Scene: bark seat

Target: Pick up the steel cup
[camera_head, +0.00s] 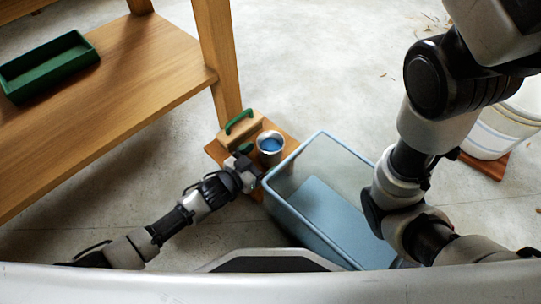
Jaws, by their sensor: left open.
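The steel cup (270,148) stands upright on a small wooden board or stool (213,150), with something blue inside it. My left gripper (254,174) is open just below and left of the cup in the picture, close to its near side. I cannot tell whether the fingers touch the cup. My right arm comes in from the right side, and its gripper is not clearly visible.
A wooden bench (140,85) holds a green tray (48,66). A white bucket (490,135) is at the far right.

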